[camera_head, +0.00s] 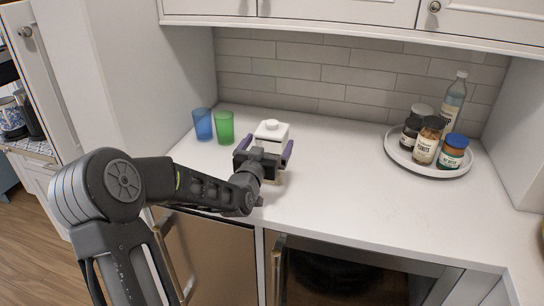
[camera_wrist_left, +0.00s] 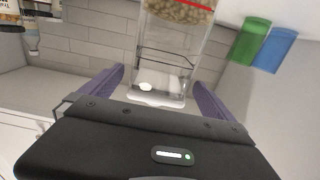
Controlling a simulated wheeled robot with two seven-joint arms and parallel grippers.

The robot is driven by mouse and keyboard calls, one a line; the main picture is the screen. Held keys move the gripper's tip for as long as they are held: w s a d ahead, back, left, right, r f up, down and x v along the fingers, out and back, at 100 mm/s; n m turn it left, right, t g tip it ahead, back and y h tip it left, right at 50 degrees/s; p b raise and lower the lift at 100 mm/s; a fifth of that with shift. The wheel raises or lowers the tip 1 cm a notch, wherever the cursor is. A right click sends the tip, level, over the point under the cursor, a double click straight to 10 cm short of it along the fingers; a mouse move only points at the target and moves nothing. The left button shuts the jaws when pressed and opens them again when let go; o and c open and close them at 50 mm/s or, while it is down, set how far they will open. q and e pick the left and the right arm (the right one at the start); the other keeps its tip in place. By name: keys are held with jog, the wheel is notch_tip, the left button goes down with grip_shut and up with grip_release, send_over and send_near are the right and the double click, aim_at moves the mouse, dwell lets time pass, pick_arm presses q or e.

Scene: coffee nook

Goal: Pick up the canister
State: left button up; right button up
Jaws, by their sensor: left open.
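The canister (camera_head: 271,131) stands on the white counter, its white knobbed lid showing above my left gripper (camera_head: 265,150); the gripper hides most of its body in the head view. In the left wrist view the canister (camera_wrist_left: 172,52) appears upside down, with clear walls, a white lid and beige contents under a red line. My left gripper (camera_wrist_left: 160,92) is open, its purple fingers on either side of the canister, with gaps showing between them and it. My right gripper is not in view.
A blue cup (camera_head: 203,124) and a green cup (camera_head: 224,127) stand just left of the canister. A round white tray (camera_head: 397,157) with several jars and a bottle (camera_head: 453,101) is at the right. The counter (camera_head: 350,205) between is clear. Tiled wall behind; cabinets overhead.

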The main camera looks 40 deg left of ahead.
pick_arm(q)
jog(key=shift+x, duration=0.85)
jog(key=shift+c, duration=0.6)
jog(key=shift+r, duration=0.1)
jog(key=c, duration=2)
notch_tip(320, 180, up, 10)
jog(key=shift+b, duration=0.75)
